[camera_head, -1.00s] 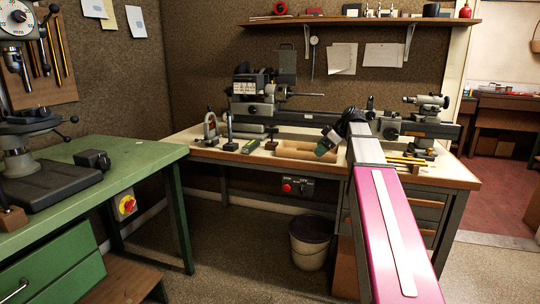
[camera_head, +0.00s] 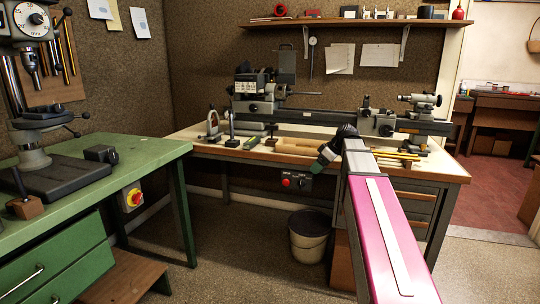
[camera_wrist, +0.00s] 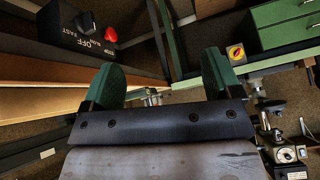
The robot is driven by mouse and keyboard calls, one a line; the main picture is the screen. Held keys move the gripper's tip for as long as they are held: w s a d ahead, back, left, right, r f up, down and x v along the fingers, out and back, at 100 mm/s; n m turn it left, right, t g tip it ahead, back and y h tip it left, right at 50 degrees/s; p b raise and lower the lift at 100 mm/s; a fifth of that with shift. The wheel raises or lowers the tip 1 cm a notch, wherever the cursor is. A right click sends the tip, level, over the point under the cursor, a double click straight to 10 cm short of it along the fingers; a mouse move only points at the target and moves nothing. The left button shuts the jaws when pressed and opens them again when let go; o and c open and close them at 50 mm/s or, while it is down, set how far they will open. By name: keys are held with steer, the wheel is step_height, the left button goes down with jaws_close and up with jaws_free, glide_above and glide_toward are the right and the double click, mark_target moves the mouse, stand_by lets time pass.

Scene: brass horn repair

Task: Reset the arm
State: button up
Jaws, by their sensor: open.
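My arm reaches forward from the lower right of the head view, with a pink link and a dark wrist. My gripper (camera_head: 325,156) is at the front edge of the wooden lathe bench (camera_head: 420,170), angled down and to the left. In the wrist view its two green fingers (camera_wrist: 160,78) stand wide apart, with nothing between them. I cannot tell from the head view whether the fingers are over the bench top or just in front of it.
A lathe (camera_head: 265,100) and small tools stand on the bench. A wooden cylinder (camera_head: 297,146) lies left of my gripper. A switch box (camera_head: 297,182) hangs under the bench, also large in the wrist view (camera_wrist: 85,30). A bucket (camera_head: 309,235) stands below. A green bench (camera_head: 130,160) is left.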

steer(key=s+f+m+h, duration=0.2)
steer(key=s+f+m, duration=0.2)
steer(key=s+f, duration=0.3)
steer(key=s+f+m+g+h, duration=0.1)
steer(key=s+f+m, duration=0.3)
steer(key=f, duration=1)
steer(key=s+a+f+m+g+h, duration=0.1)
steer(key=s+f+m+h, duration=0.2)
steer(key=s+f, duration=0.7)
steer(key=shift+f+m+h, duration=0.3)
steer(key=shift+f+m, duration=0.1)
steer(key=shift+f, duration=0.25)
steer(key=shift+s, duration=0.1)
